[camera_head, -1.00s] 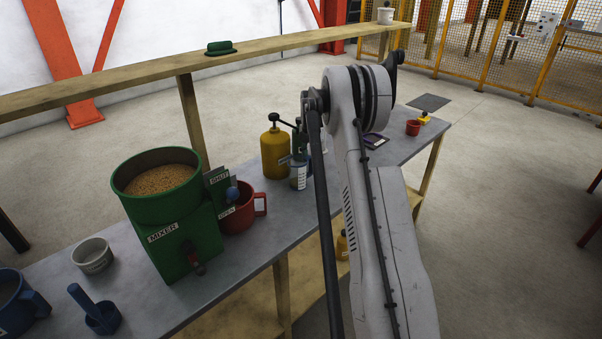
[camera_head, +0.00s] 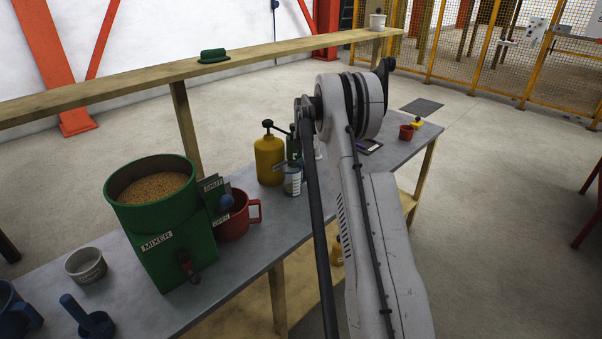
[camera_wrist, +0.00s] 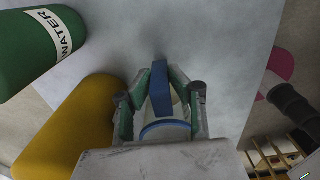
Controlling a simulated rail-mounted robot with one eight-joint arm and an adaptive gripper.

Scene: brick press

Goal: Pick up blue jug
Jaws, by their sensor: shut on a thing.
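In the wrist view my gripper (camera_wrist: 160,100) is shut on an upright blue handle (camera_wrist: 161,78). A pale vessel with a blue rim (camera_wrist: 165,130) shows just behind it, between the fingers, and the handle seems to belong to it. My wrist housing hides the rest. In the head view a small pale jug with blue markings (camera_head: 292,182) stands by the yellow bottle (camera_head: 269,160), left of my arm, which hides my gripper there. A larger all-blue jug (camera_head: 14,312) with a side handle is cut off at the lower left, far from my arm.
The yellow bottle (camera_wrist: 72,130) and green WATER bottle (camera_wrist: 38,48) are close on the left in the wrist view. The green mixer (camera_head: 165,235), red mug (camera_head: 236,222) and grey bowl (camera_head: 86,266) stand along the bench. A wooden shelf (camera_head: 120,85) runs behind.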

